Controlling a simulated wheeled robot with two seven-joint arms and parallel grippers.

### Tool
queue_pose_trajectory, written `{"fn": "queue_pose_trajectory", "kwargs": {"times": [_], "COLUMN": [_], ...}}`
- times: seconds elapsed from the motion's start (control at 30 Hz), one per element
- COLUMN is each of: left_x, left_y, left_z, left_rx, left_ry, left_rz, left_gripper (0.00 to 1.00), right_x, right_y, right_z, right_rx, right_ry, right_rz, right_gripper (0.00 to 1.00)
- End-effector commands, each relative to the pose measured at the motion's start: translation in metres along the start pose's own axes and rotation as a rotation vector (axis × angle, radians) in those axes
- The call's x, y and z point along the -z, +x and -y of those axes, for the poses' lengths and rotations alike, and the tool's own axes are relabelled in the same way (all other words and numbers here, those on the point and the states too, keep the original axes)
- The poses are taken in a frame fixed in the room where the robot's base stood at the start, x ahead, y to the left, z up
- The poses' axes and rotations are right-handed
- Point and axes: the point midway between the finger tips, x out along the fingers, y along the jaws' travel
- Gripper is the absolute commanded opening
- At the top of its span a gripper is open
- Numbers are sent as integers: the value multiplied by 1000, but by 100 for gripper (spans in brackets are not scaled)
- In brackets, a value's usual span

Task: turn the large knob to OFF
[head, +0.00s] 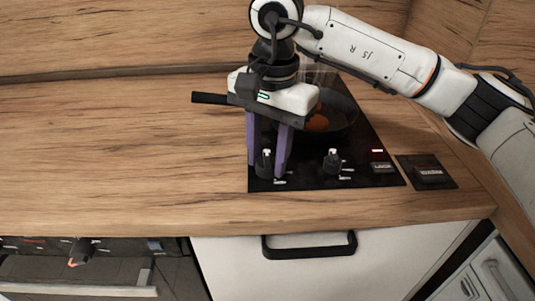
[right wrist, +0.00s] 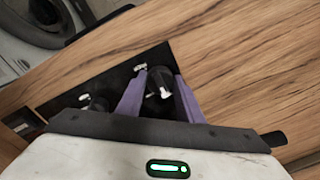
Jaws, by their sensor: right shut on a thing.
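The black hob (head: 300,182) is set in the wooden worktop and has two black knobs on its front strip. The left one, which looks like the large knob (head: 265,165), has a white pointer mark. My right gripper (head: 268,158) comes down from above with its purple fingers on either side of this knob, shut on it. The right wrist view also shows the large knob (right wrist: 159,82) between the fingers. The second knob (head: 332,161) stands free to the right. The printed labels are too small to read. My left gripper is not in view.
A dark pan (head: 342,112) with orange food stands on the hob behind my gripper, partly hidden. A red light (head: 377,151) glows at the hob's right. A small black panel (head: 428,172) lies beside it. The worktop (head: 110,150) to the left is clear.

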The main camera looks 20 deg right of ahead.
Motion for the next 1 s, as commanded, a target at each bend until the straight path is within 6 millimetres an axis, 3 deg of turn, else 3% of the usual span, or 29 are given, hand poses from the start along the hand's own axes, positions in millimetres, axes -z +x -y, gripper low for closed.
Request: {"fn": "queue_pose_trajectory", "kwargs": {"times": [0.17, 0.2, 0.3, 0.67, 1.0], "left_x": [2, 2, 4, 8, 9], "left_y": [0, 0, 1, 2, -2], "left_z": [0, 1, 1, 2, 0], "left_rx": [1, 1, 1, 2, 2], "left_ry": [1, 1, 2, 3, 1], "left_rz": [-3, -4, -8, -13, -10], "left_gripper": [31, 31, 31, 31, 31], "right_x": [0, 0, 0, 0, 0], "right_y": [-2, -1, -1, -7, -70], "right_z": [1, 1, 1, 1, 1], "right_rx": [4, 4, 3, 3, 6], "right_ry": [-3, -3, -2, -1, 0], "right_rz": [-2, -2, -2, -2, -3], "right_gripper": [11, 40, 52, 52, 52]}}
